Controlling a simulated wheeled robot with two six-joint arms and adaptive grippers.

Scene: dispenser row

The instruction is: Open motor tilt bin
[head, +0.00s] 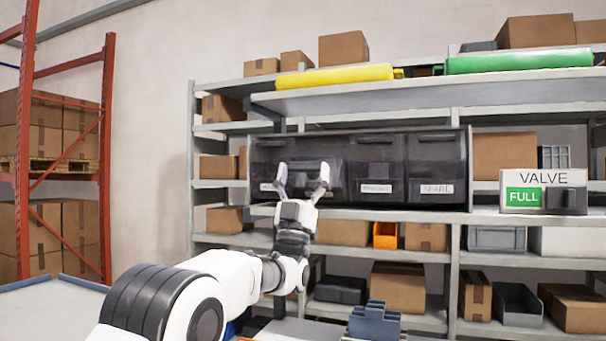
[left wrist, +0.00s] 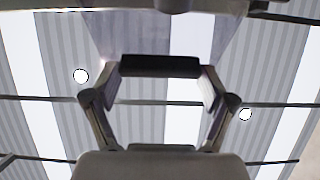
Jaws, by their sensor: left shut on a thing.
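A row of dark translucent tilt bins stands on the middle shelf in the head view. My left gripper (head: 302,175) is in front of the second bin from the left (head: 320,152), with its fingers pointing up on either side of the bin's front. In the left wrist view, a dark bar (left wrist: 160,66), apparently the bin's handle, sits between the fingers, and the gripper is shut on it. The bin's label is hidden by the gripper, so I cannot read whether it says motor. The far-right bin (head: 437,160) has a label like SPARE; the other labels are too small to read. My right gripper is out of view.
A VALVE sign (head: 545,190) with a green FULL plate stands right of the bins. Cardboard boxes and an orange bin (head: 386,235) fill the shelves below. A red rack (head: 108,160) stands at the left. The space in front of the bins looks clear.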

